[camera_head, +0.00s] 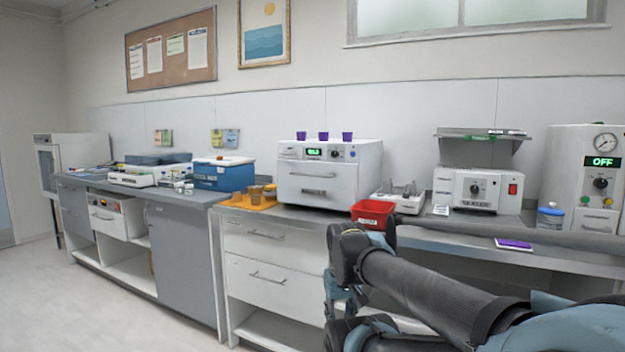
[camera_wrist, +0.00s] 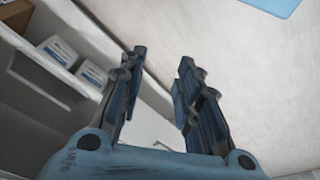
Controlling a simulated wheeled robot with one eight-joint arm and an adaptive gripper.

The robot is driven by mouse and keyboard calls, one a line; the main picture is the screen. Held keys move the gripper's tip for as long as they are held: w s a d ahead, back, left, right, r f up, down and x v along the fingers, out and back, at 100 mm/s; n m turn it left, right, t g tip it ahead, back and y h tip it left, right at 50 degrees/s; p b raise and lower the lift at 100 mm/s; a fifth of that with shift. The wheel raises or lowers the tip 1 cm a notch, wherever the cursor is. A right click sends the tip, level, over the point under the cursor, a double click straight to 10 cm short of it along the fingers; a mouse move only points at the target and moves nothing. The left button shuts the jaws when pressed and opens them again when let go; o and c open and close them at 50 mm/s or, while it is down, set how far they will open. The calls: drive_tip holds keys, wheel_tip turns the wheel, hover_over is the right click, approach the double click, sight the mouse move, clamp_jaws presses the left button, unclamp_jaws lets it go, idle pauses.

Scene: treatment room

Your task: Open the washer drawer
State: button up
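A white machine (camera_head: 318,172) with a green display, knobs and a front handle stands on the middle counter; its front is shut. Another white unit (camera_head: 108,216) with a control panel and a front handle sits under the left counter, also shut. I cannot read a label that tells which one is the washer. My gripper (camera_wrist: 162,60) is open in the wrist view, with nothing between its fingers. In the head view my arm is at the lower right, in front of the counter and apart from both machines. The gripper's fingers are largely hidden there.
A red bin (camera_head: 373,214) and an orange tray (camera_head: 250,203) flank the middle machine. White drawers (camera_head: 270,272) are shut below. A sealer (camera_head: 477,190) and a machine reading OFF (camera_head: 590,180) stand right. White boxes (camera_wrist: 58,52) show at left in the wrist view. The left floor is clear.

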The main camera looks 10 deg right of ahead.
drive_tip(key=w+d+r+n+t+h, duration=0.1)
drive_tip(key=w+d+r+h, duration=0.1)
drive_tip(key=w+r, duration=0.25)
drive_tip(key=w+d+r+n+h, duration=0.1)
drive_tip(key=w+d+r, duration=0.2)
drive_tip(key=w, duration=0.2)
drive_tip(key=n+t+h, duration=0.6)
drive_tip(key=n+t, duration=0.2)
drive_tip(key=t, duration=0.1)
approach(313, 175)
drive_tip(key=x, duration=1.1)
drive_tip(key=shift+a, duration=0.1)
clamp_jaws()
